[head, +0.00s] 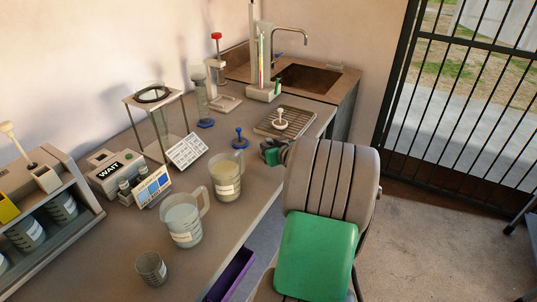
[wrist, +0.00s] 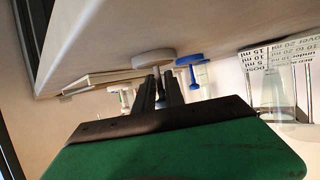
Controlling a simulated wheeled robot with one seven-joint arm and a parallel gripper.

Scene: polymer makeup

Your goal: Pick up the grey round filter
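In the head view my gripper (head: 271,152) is at the table edge, just in front of the tray, partly hidden by my arm. I see no clear contact with the filter.
A blue round filter (head: 240,140) stands to the left, close to my gripper. Two jugs, (head: 226,178) and (head: 184,220), stand nearer on the table.

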